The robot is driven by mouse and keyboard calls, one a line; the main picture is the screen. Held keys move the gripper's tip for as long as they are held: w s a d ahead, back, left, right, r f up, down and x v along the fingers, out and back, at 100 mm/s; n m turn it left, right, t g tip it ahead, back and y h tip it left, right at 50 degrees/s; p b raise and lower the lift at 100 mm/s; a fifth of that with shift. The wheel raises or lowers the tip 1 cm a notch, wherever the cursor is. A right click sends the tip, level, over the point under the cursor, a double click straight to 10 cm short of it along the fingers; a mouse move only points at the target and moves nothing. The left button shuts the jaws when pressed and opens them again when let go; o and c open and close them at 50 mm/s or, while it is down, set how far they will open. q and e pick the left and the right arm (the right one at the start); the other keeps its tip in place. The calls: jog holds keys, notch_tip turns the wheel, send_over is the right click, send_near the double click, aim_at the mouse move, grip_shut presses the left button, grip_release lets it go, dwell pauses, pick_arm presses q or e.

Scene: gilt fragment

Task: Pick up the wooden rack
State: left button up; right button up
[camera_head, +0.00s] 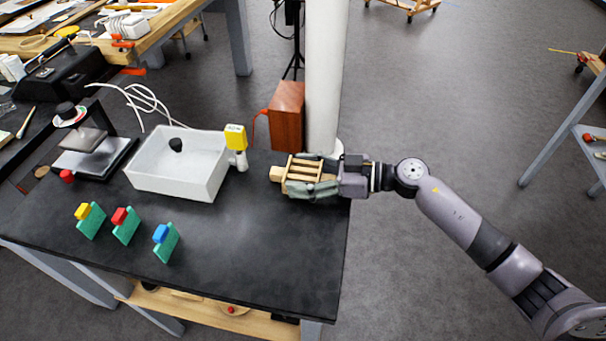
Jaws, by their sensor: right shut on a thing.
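The wooden rack (304,168) is a small light-wood frame with slats, at the right end of the black table in the head view. My right gripper (300,180) reaches in from the right and is shut on the rack. Its grey fingers cover part of the rack's near side. The rack lies low over the table top; I cannot tell whether it touches the surface. My left gripper is not in view.
A white bin (178,188) with a yellow-topped fitting stands left of the rack. Green pieces with yellow, red and blue blocks (160,234) stand in front. A brown box (286,115) and white column (325,75) are behind. The table's front right is clear.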

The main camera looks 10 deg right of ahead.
jog(key=shift+r, duration=0.15)
notch_tip(320, 180, up, 20)
jog(key=p, duration=0.3)
jog(key=s+d+f+m+t+h, duration=0.1)
jog(key=s+d+f+m+t, duration=0.1)
jog(key=s+d+f, duration=0.7)
notch_tip(320, 180, down, 3)
jog(key=s+t, duration=0.1)
jog(key=s, duration=0.1)
jog(key=shift+s+m+h, duration=0.3)
jog(key=shift+s+h, duration=0.05)
jog(key=shift+h, duration=0.05)
jog(key=shift+d+r, duration=0.1)
